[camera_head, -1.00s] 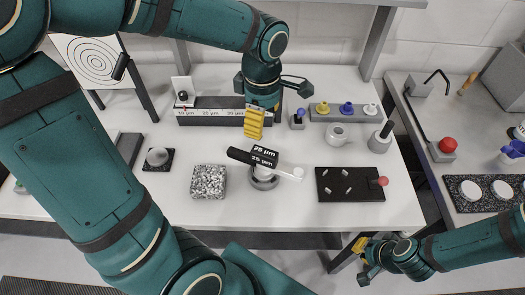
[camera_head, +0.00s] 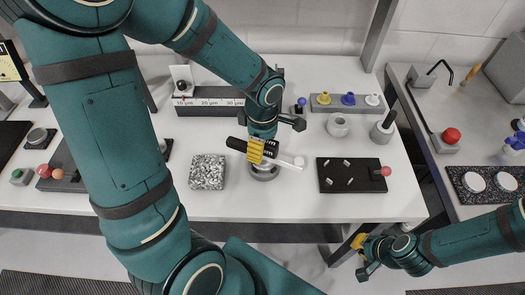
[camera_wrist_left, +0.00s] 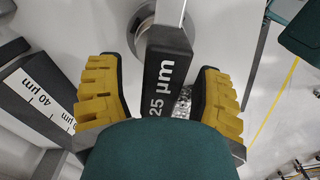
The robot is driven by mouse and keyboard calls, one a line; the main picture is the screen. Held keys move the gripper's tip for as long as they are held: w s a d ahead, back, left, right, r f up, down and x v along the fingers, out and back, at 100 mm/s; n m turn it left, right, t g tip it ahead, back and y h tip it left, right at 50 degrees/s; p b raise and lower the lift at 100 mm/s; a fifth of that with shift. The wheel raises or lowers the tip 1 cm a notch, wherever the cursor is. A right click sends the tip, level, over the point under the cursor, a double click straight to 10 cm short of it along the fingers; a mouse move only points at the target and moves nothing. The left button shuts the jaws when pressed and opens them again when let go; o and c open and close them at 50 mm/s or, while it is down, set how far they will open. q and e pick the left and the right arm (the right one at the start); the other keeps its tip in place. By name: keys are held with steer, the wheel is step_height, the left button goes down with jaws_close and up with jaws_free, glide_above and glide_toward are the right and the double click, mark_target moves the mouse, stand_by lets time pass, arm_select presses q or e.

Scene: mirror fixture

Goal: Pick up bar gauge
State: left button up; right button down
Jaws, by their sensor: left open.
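The bar gauge (camera_head: 286,162) has a black handle marked 25 µm and a pale bar end pointing right. It lies across a round metal stand (camera_head: 265,174) on the white table. In the left wrist view, the gauge's black labelled part (camera_wrist_left: 166,75) lies between my left gripper's yellow fingers (camera_wrist_left: 158,90), with gaps on both sides. My left gripper (camera_head: 256,150) is open over the gauge's middle in the head view and hides part of it. My right gripper (camera_head: 360,251) is low at the table's front right edge, away from the gauge; its finger gap is unclear.
A speckled block (camera_head: 208,172) stands left of the stand. A black plate with a red knob (camera_head: 350,177) lies to the right. Behind are a graduated bar (camera_head: 207,107), a rack with coloured knobs (camera_head: 330,107) and a white ring (camera_head: 338,126). The table's front strip is clear.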

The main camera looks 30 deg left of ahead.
arm_select(q)
steer(key=shift+f, duration=0.25)
steer(key=shift+s, duration=0.1)
jaws_close()
